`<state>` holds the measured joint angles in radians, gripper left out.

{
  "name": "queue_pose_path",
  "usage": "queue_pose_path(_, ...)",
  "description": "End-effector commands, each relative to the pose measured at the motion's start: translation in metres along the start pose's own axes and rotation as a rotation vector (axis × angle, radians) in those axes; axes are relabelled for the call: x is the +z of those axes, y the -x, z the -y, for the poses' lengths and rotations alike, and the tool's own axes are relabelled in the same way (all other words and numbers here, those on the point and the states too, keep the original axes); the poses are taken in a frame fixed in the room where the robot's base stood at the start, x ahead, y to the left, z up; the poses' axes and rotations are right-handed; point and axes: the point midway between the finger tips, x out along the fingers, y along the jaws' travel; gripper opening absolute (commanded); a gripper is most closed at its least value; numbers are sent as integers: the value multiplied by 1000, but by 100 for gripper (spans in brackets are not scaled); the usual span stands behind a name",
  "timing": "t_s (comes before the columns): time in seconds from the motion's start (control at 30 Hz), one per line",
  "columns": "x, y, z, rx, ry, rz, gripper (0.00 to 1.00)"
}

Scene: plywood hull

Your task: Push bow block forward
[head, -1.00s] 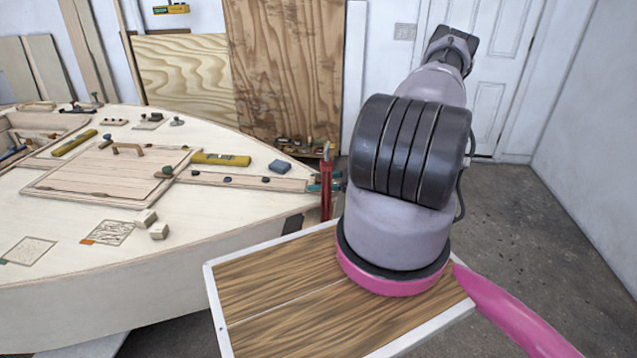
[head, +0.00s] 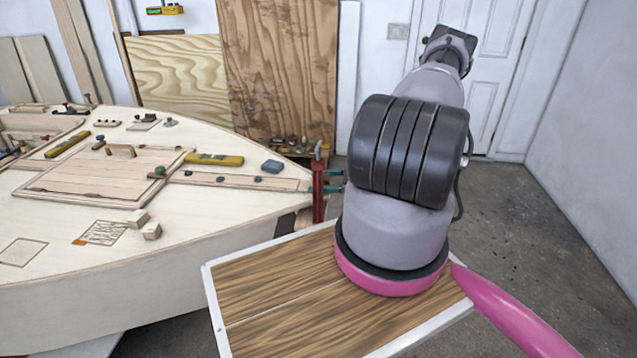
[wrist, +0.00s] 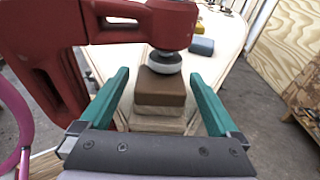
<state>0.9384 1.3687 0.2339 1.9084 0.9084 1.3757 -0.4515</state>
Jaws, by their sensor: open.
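My gripper (wrist: 158,108) is open, its two teal fingers spread on either side of a brown block (wrist: 161,92) at the bow tip, with visible gaps. I take this as the bow block. It sits on paler wood (wrist: 158,124), under the round grey pad of a red clamp (wrist: 166,62). In the head view the red clamp (head: 318,185) stands at the pointed end of the pale plywood hull (head: 240,200). Teal fingertips show just right of it, partly behind my arm. The block itself cannot be made out there.
The red clamp's frame fills the left of the wrist view. Beyond the block lie a blue block (wrist: 203,46) and a yellow level (wrist: 184,34) on the deck. A wood-topped surface with a white rim (head: 270,290) is below my arm. Open floor (head: 540,230) lies right.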

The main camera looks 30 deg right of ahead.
Motion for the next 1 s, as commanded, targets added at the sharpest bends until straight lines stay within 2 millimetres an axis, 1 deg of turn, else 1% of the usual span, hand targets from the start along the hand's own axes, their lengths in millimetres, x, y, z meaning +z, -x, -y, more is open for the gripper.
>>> queue_pose_path(0.27,0,0,0,0,0,0,99)
queue_pose_path(0.37,0,6,1,-2,0,0,99)
queue_pose_path(0.47,0,19,1,-3,0,0,99)
queue_pose_path(0.7,0,68,2,-5,1,-1,99)
queue_pose_path(0.8,0,86,1,-3,1,-2,99)
queue_pose_path(0.9,0,98,1,-2,1,0,99)
queue_pose_path(1.0,0,105,0,-2,0,0,99)
